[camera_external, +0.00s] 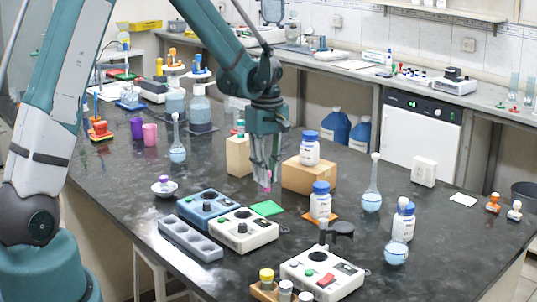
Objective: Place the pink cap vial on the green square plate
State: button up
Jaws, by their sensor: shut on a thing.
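My gripper (265,182) points down over the middle of the bench, just above the green square plate (267,208). It is shut on the pink cap vial (266,188); only a small pink part shows at the fingertips, and the fingers hide the rest. The plate lies flat on the dark bench top, with nothing seen on it. The gap between the vial and the plate is hard to judge from this view.
A cardboard box (309,175) with a white blue-capped bottle stands right of my gripper. Another blue-capped bottle (320,201) stands right of the plate. Control boxes (243,230) lie in front. A white bowl (166,188) with a purple-topped item is at the left.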

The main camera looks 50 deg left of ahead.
aim_at(267, 191)
jog(key=shift+f, duration=0.9)
jog(key=shift+f, duration=1.85)
jog(key=shift+f+b, duration=0.15)
jog(key=shift+b, duration=0.15)
jog(key=o, duration=0.8)
jog(key=shift+o, duration=0.2)
jog(key=shift+r, duration=0.2)
notch_tip(267, 191, up, 12)
jog(key=shift+f+p, duration=0.1)
jog(key=shift+p, duration=0.35)
